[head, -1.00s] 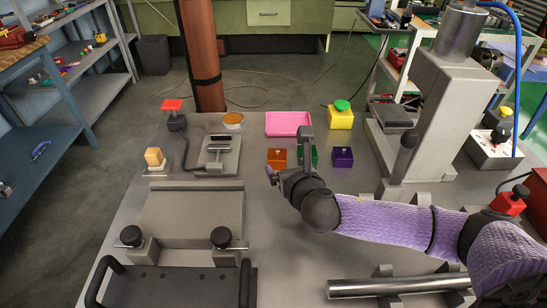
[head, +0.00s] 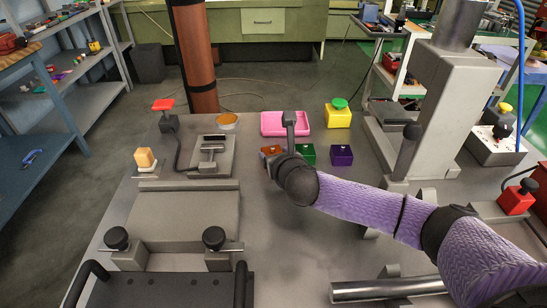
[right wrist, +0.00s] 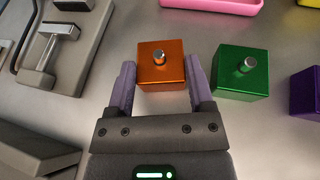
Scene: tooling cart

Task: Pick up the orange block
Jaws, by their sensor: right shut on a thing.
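The orange block (head: 270,150) stands on the grey cart top, mostly hidden behind my right gripper in the head view. In the right wrist view the orange block (right wrist: 164,66) shows its glossy top with a small metal knob. My right gripper (right wrist: 160,78) has one finger on each side of this block and is shut on it. In the head view my right gripper (head: 273,159) is partly covered by my wrist. I cannot see any clear gap between the block and the cart top. My left gripper is not in view.
A green block (head: 308,154) stands close to the right of the orange one, with a purple block (head: 342,155) beyond. A pink tray (head: 268,126) lies behind them.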

